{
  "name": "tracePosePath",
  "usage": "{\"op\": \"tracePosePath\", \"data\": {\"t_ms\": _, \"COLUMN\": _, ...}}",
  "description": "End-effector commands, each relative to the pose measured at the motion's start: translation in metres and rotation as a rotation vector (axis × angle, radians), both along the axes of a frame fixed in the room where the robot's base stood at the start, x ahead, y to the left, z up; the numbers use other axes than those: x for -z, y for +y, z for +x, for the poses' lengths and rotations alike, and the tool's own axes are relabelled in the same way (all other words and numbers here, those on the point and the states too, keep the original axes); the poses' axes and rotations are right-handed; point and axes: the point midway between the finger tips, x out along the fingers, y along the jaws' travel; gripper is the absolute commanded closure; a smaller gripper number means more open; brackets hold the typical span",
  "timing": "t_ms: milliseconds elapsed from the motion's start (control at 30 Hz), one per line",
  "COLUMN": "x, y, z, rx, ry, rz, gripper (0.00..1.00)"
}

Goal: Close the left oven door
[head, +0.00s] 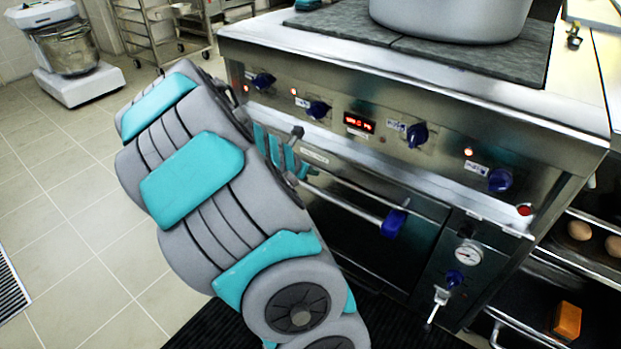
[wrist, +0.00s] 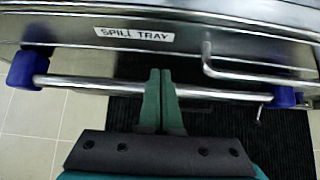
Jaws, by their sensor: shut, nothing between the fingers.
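The oven door (head: 355,232) is a dark upright panel below the control panel. I cannot tell whether it sits flush with the oven front. Its steel bar handle (head: 345,203) has blue end brackets, and the bar also shows in the wrist view (wrist: 90,84). My gripper (wrist: 160,74) is shut and empty. In the wrist view its green fingers overlap the middle of the bar; I cannot tell whether they touch it. In the head view my arm hides the door's left part and most of the gripper.
A spill tray (wrist: 200,42) with a label and its own bent handle lies above the bar. A large pot (head: 450,18) stands on the stove top. Open shelves with eggs (head: 579,230) and an orange block (head: 567,320) are at right. Tiled floor (head: 60,220) is clear at left.

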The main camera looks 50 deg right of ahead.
Motion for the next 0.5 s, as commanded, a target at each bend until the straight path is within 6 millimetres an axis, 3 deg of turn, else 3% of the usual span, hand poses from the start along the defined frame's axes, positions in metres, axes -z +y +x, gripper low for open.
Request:
{"op": "tracePosePath", "data": {"t_ms": 67, "x": -0.015, "y": -0.005, "z": 0.000, "rx": 0.003, "ry": -0.004, "rz": 0.000, "gripper": 1.00}}
{"op": "tracePosePath", "data": {"t_ms": 500, "x": -0.053, "y": -0.019, "z": 0.001, "rx": 0.000, "ry": 0.000, "rz": -0.001, "gripper": 1.00}}
